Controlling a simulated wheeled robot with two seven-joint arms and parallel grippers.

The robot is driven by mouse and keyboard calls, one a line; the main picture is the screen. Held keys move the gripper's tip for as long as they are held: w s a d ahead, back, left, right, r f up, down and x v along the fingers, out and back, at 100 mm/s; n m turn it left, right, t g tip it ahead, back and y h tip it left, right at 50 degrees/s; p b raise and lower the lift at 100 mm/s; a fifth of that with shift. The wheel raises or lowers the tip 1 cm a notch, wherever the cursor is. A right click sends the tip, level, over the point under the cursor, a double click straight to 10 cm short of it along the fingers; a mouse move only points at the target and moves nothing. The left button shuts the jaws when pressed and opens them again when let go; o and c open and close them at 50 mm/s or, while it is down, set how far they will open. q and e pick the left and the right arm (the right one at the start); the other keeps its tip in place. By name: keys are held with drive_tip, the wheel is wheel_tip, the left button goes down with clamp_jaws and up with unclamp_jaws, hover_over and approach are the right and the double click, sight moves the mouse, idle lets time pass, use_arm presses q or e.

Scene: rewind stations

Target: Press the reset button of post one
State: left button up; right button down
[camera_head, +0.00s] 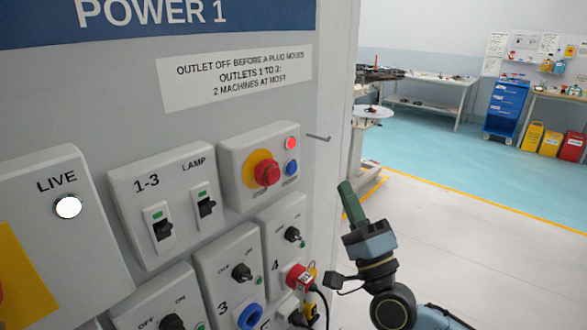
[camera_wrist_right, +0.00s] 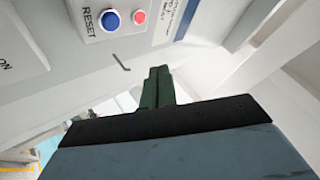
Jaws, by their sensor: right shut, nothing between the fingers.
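The panel marked POWER 1 (camera_head: 240,120) fills the left of the head view. Its blue reset button (camera_head: 291,168) sits on a raised grey box, below a lit red lamp (camera_head: 291,143) and right of a red stop button (camera_head: 267,172) on yellow. In the right wrist view the blue button (camera_wrist_right: 110,20) has RESET beside it, with the red lamp (camera_wrist_right: 139,17) to its right. My right gripper (camera_head: 346,190), with green fingers, is shut and empty. It is right of the button, apart from it. The fingers also show in the wrist view (camera_wrist_right: 157,85). My left gripper is out of view.
A small metal hook (camera_head: 318,137) sticks out between the button box and the panel's right edge. Lamp switches (camera_head: 206,205), outlets and a red plug (camera_head: 298,278) with a cable are nearby. Open floor (camera_head: 480,260) lies to the right.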

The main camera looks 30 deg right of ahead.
drive_tip(key=w+a+b, duration=0.1)
drive_tip(key=w+a, duration=0.2)
drive_tip(key=w, duration=0.5)
drive_tip(key=shift+a, duration=0.2)
drive_tip(key=shift+w, duration=0.2)
idle(1.8)
drive_tip(key=shift+w+a, duration=0.15)
drive_tip(key=shift+w, duration=0.15)
drive_tip(key=shift+w+a, duration=0.15)
drive_tip(key=shift+w, duration=0.2)
idle(0.6)
drive_tip(key=shift+s, duration=0.15)
drive_tip(key=shift+s+d, duration=0.3)
drive_tip(key=shift+s, duration=0.3)
drive_tip(key=shift+s+d+p, duration=0.2)
drive_tip(key=shift+s+d, duration=0.15)
drive_tip(key=shift+s, duration=0.4)
drive_tip(key=shift+s+d+p, duration=0.15)
drive_tip(key=shift+s+d, duration=0.15)
drive_tip(key=shift+s, duration=0.5)
drive_tip(key=shift+s+d+p, duration=0.2)
drive_tip(key=shift+s+d, duration=0.15)
drive_tip(key=shift+s, duration=0.4)
drive_tip(key=shift+a, duration=0.1)
